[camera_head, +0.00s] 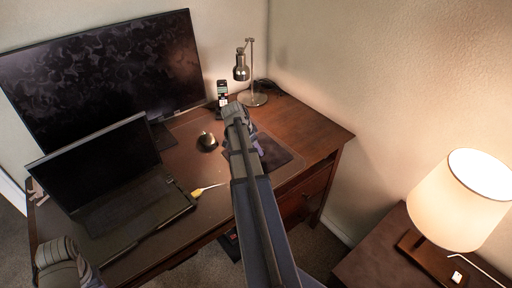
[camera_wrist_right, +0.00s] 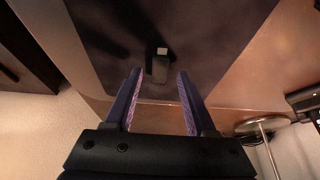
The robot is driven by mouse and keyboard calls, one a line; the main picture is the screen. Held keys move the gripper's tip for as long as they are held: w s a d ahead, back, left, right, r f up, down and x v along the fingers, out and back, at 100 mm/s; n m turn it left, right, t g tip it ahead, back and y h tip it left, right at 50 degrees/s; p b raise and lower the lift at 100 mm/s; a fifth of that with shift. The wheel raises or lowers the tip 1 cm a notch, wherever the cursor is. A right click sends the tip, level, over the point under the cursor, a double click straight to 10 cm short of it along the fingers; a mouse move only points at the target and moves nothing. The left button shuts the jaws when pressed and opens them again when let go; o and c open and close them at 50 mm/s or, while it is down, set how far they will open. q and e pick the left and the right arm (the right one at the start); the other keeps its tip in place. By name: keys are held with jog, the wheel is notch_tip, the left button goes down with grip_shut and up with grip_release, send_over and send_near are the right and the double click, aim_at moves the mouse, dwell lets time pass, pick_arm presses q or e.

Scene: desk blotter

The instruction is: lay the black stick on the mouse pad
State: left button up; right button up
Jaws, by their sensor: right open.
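The black stick (camera_wrist_right: 161,66), short with a pale metal end, shows in the right wrist view against the dark mouse pad (camera_wrist_right: 222,45). It appears to lie on the pad, between the fingertips of my right gripper (camera_wrist_right: 160,74). The fingers are open, with a gap on each side of the stick. In the head view the mouse pad (camera_head: 278,152) lies on the desk's right part, partly covered by my right arm. My right gripper (camera_head: 257,147) is mostly hidden there, and the stick cannot be seen. Part of my left arm shows at lower left; its gripper is out of view.
A laptop (camera_head: 105,185) and a large monitor (camera_head: 105,75) fill the desk's left side. A mouse (camera_head: 207,141), a yellow-handled brush-like item (camera_head: 199,192), a phone (camera_head: 222,93) and a metal lamp (camera_head: 252,97) stand around the pad. Desk surface (camera_head: 310,128) right of the pad is clear.

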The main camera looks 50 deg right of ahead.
jog(key=p+v, duration=0.9)
jog(key=v, duration=0.1)
jog(key=shift+r, duration=0.35)
jog(key=shift+a, duration=0.15)
jog(key=w+a+n+y, duration=0.15)
jog(key=a+n, duration=0.25)
jog(key=a, duration=0.5)
jog(key=w+a+f+n+t, duration=0.1)
jog(key=w+a+n, duration=0.15)
jog(key=a, duration=0.55)
jog(key=w+a+n, duration=0.1)
jog(key=a+n, duration=0.3)
jog(key=a, duration=0.5)
jog(key=s+a+n, duration=0.3)
jog(key=a+n, duration=0.1)
jog(key=a, duration=0.4)
jog(key=s+a+n+y, duration=0.1)
jog(key=s+a+n, duration=0.2)
jog(key=a, duration=0.6)
jog(key=s+a+n+y, duration=0.1)
jog(key=s+a+n, duration=0.2)
jog(key=a+n, duration=0.4)
jog(key=shift+s+a+f, duration=0.15)
jog(key=shift+a+f, duration=0.25)
jog(key=shift+a, duration=0.55)
